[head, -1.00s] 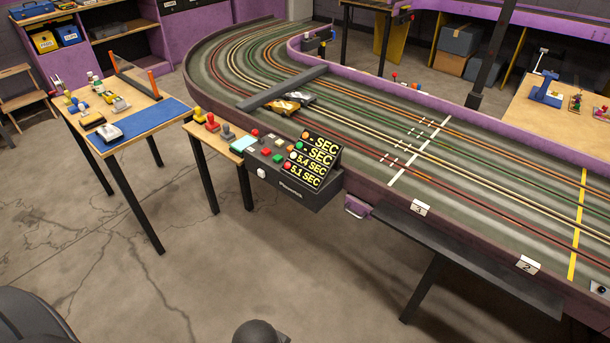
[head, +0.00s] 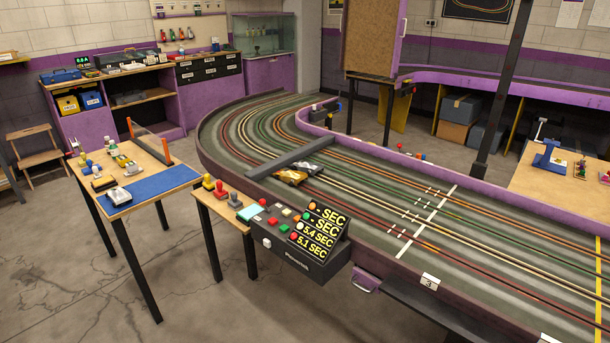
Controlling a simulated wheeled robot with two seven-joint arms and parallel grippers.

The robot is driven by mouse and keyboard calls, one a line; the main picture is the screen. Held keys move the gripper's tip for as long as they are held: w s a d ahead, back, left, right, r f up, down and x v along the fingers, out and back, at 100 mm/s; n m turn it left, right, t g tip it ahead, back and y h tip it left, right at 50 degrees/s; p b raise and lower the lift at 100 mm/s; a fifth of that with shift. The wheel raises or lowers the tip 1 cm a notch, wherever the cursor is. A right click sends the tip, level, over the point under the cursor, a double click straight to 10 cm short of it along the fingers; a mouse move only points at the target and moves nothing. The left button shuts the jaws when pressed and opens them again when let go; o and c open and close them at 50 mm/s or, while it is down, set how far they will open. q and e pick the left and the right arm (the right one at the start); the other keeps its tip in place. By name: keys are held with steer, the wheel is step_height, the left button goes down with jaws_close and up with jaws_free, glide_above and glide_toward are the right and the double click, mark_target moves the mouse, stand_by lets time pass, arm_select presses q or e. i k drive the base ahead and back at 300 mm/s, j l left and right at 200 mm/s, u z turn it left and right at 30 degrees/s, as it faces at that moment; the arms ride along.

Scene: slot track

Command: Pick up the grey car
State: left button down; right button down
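Two cars stand on the track beside a dark crossbar. One is orange-gold (head: 291,177); the other looks grey or silver with dark parts (head: 309,168) and sits just behind it, close to the bar. On the blue mat of the left table is a pale grey-white car (head: 118,195), with a dark car-like item (head: 104,183) beside it. I cannot tell for sure which of these is the grey car. Neither of my grippers is in view.
The purple-walled slot track (head: 400,222) curves across the middle and right. A left table with blue mat (head: 164,184) and a small control table (head: 222,208) with a timing display (head: 318,230) stand before it. Open floor (head: 60,275) lies at front left.

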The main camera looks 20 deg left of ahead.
mark_target(305, 166)
steer(key=i+j, duration=0.2)
steer(key=j, duration=0.15)
steer(key=i+j, duration=0.25)
steer(key=j, duration=0.15)
steer(key=i+j, duration=0.2)
steer(key=j, duration=0.15)
steer(key=i+j, duration=0.2)
steer(key=j, duration=0.15)
